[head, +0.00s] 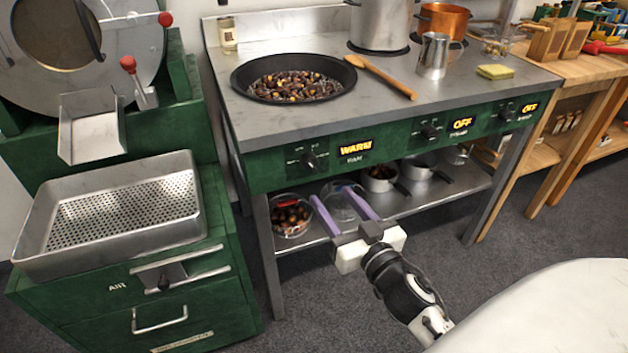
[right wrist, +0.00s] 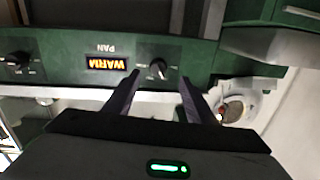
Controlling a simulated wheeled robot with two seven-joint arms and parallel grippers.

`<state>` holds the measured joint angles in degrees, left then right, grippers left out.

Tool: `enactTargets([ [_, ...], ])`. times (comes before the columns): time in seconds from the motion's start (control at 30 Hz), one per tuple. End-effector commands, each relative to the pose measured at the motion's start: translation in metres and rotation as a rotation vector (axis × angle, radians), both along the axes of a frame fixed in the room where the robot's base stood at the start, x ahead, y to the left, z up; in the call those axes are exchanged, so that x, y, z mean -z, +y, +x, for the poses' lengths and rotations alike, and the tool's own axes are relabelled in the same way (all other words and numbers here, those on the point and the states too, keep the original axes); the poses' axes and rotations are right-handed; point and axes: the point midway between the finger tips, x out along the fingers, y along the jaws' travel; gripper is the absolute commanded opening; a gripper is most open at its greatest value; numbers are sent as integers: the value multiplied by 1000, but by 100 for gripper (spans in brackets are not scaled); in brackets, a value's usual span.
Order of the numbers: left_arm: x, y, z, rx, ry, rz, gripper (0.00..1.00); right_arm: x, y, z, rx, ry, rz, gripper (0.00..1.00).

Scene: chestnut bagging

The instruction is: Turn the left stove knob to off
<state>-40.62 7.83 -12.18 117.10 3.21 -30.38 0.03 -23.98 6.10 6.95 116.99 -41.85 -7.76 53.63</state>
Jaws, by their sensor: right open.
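The left stove knob (head: 309,161) is a small black dial on the green front panel, left of a lit display (head: 356,147) that reads WARM above the label PAN. In the right wrist view, which is upside down, the knob (right wrist: 157,68) shows just beyond and between the fingertips. My right gripper (head: 333,192) has two purple fingers spread apart with nothing between them. It is in front of and below the panel in the head view. The fingers (right wrist: 160,84) appear apart from the knob. My left gripper is not in view.
Two other knobs (head: 430,131) (head: 506,111) have displays reading OFF. A pan of chestnuts (head: 240,78), a wooden spoon (head: 385,78) and a metal jug (head: 433,56) are on the stove. Bowls and pots sit on the shelf below. A green cabinet with a perforated tray (head: 60,262) stands left.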

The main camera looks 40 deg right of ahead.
Motion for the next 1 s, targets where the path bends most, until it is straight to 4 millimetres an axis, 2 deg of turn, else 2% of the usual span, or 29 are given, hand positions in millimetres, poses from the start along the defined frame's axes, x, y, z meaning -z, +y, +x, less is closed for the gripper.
enactTargets([
  [0.2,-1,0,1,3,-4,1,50,-10,-8,25,1,-31,0,50],
  [0.4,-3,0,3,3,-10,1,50,-9,-14,62,2,-28,-2,50],
  [0.6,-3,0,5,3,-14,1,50,-8,-18,91,2,-26,0,50],
  [0.77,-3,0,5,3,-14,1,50,-7,-21,102,3,-24,1,50],
  [1.0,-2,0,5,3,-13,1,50,-7,-21,103,3,-24,2,50],
])
